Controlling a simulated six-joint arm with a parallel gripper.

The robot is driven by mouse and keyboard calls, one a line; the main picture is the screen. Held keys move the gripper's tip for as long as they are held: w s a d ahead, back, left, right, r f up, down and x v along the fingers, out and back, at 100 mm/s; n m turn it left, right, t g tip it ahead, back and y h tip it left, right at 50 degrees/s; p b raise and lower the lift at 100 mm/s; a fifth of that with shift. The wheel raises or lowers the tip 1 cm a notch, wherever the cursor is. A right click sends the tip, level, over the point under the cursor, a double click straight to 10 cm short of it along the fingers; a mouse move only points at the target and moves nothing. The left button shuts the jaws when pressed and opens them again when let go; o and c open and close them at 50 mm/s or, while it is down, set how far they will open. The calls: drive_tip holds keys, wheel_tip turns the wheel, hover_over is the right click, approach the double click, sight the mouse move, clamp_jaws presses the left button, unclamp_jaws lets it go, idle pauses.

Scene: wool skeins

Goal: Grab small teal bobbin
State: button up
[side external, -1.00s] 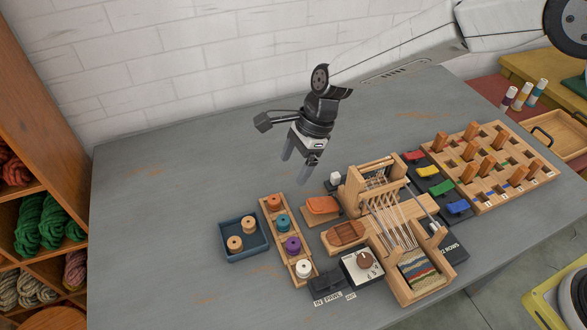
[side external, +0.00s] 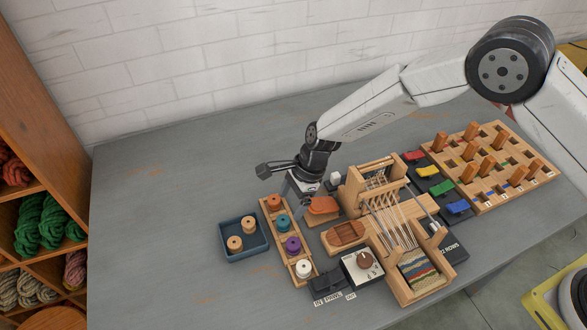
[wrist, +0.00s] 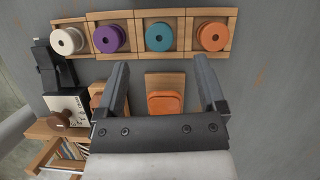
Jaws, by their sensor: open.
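The small teal bobbin (side external: 283,223) sits in its compartment of a wooden rack (side external: 269,210), between the orange and purple bobbins. In the wrist view the teal bobbin (wrist: 159,37) is at the top middle, ahead of the fingers and between their lines. My gripper (side external: 298,194) is open and empty, low over the table near the rack's far end. In the wrist view its two fingers (wrist: 160,88) stand wide apart above an orange piece on a wooden block (wrist: 165,98). No finger touches the teal bobbin.
The rack also holds an orange (wrist: 212,37), a purple (wrist: 109,38) and a white bobbin (wrist: 66,41). A blue tray (side external: 224,230) with two tan bobbins is left of it. A wooden loom (side external: 407,290) stands at the right. The table's left part is clear.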

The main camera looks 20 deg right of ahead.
sight(284, 219)
drive_tip(key=shift+a+f, duration=0.15)
drive_tip(key=shift+f, duration=0.2)
drive_tip(key=shift+x, duration=2.45)
clamp_jaws()
